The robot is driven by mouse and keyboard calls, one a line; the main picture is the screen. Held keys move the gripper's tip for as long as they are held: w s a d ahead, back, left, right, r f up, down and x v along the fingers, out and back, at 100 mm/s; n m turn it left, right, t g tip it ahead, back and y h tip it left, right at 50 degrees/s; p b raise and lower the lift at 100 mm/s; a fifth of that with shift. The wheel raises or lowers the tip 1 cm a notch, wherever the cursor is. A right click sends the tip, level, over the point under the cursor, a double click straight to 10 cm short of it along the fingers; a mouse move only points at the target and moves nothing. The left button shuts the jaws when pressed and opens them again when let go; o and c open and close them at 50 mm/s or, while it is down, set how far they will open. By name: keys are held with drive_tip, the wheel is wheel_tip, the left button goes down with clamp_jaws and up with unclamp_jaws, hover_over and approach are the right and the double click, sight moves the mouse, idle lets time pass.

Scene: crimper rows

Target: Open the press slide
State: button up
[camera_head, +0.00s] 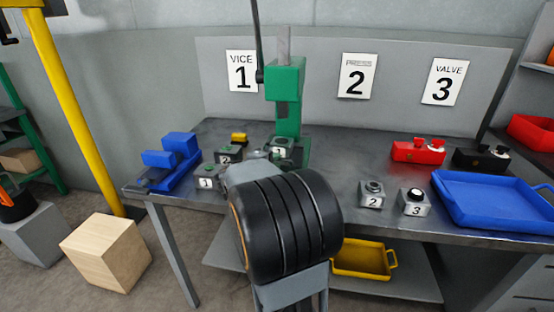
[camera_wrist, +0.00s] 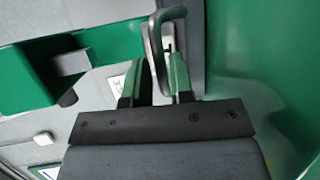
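The green press (camera_head: 288,100) stands at the back of the bench in front of the sign marked 1, with a grey ram (camera_head: 283,45) at its top. Its green body (camera_wrist: 265,60) fills the right of the wrist view. A grey bent handle (camera_wrist: 156,40) shows close up in the wrist view, its lower part between my fingers. My gripper (camera_wrist: 157,68) looks open around the handle, with a gap between the fingers. Whether a finger touches the handle is hard to tell. In the head view my black wrist hides the gripper and the press's lower front.
Numbered grey blocks (camera_head: 372,195) stand on the bench (camera_head: 330,160). A blue vice (camera_head: 172,155) is at left; red (camera_head: 418,151) and black (camera_head: 481,158) fixtures and a blue tray (camera_head: 495,200) are at right. A yellow tray (camera_head: 362,262) lies on the lower shelf.

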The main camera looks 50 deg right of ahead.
drive_tip(key=shift+x, duration=1.1)
clamp_jaws()
